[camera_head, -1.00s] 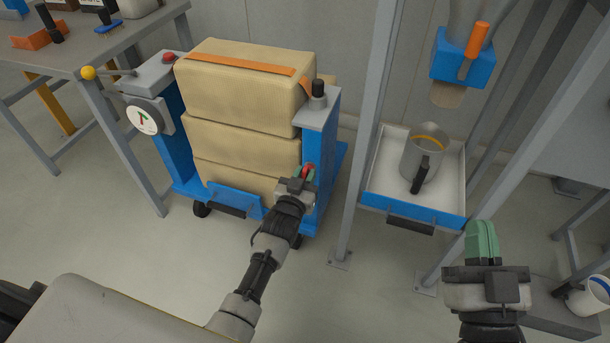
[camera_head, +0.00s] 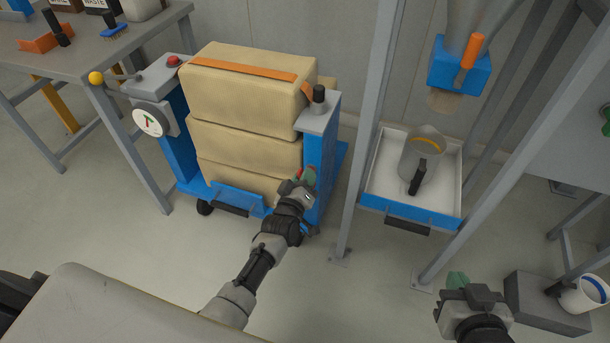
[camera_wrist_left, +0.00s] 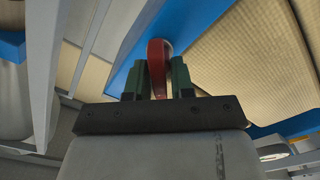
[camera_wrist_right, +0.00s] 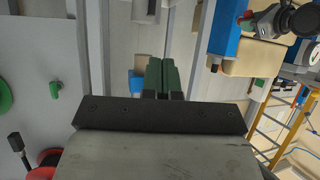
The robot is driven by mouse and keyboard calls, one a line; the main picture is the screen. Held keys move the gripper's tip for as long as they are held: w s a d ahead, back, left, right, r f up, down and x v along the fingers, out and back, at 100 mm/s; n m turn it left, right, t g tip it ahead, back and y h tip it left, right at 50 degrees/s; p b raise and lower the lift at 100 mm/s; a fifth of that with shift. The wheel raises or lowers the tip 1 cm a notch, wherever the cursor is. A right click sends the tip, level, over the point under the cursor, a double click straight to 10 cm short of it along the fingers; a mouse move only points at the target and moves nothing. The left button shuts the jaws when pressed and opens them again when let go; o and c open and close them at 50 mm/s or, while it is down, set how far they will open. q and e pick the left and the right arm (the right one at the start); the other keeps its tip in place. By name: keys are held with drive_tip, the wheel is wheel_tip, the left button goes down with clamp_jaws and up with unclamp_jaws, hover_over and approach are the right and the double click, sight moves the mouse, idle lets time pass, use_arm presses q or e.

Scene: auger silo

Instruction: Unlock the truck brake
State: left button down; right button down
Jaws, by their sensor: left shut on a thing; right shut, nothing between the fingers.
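The truck is a blue and grey cart (camera_head: 322,150) loaded with stacked tan sacks (camera_head: 245,85). Its brake appears to be a red lever (camera_wrist_left: 157,68) on the blue post, seen in the left wrist view. My left gripper (camera_head: 304,176) is shut on this red lever, with one green finger on each side of it; in the head view the fingers mostly hide the lever. My right gripper (camera_head: 457,279) is shut and empty, low at the right. Its green fingers touch each other in the right wrist view (camera_wrist_right: 162,75).
A white tray with a blue front (camera_head: 385,205) holds a metal jug (camera_head: 420,155) under a blue spout (camera_head: 458,65). Grey frame posts (camera_head: 365,130) stand between the truck and tray. A grey table (camera_head: 90,50) is at the left. A white bucket (camera_head: 585,295) is at lower right.

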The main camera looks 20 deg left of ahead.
use_arm(q)
drive_tip(key=shift+n, duration=0.5)
drive_tip(key=shift+f+n, duration=0.15)
drive_tip(key=shift+n, duration=0.75)
drive_tip(key=shift+a+n, duration=0.1)
drive_tip(key=shift+n, duration=0.8)
drive_tip(key=shift+f+n+b, duration=0.15)
drive_tip(key=shift+n+b, duration=0.25)
drive_tip(key=shift+n, duration=0.8)
drive_tip(key=shift+n+b, duration=0.3)
drive_tip(key=shift+n, duration=1)
use_arm(e)
drive_tip(key=shift+w+a+r+t+y, duration=0.2)
drive_tip(key=shift+w+r+t, duration=0.15)
drive_tip(key=shift+r+t, duration=0.25)
drive_tip(key=shift+w+a+r+t+y, duration=0.2)
drive_tip(key=shift+w+r+t, duration=0.1)
drive_tip(key=shift+r+t, duration=0.2)
drive_tip(key=shift+w+a+r+t+y, duration=0.2)
drive_tip(key=shift+w+r+t, duration=0.15)
drive_tip(key=shift+r+t, duration=0.25)
use_arm(q)
drive_tip(key=c, duration=1.2)
unclamp_jaws()
drive_tip(key=shift+o, duration=0.2)
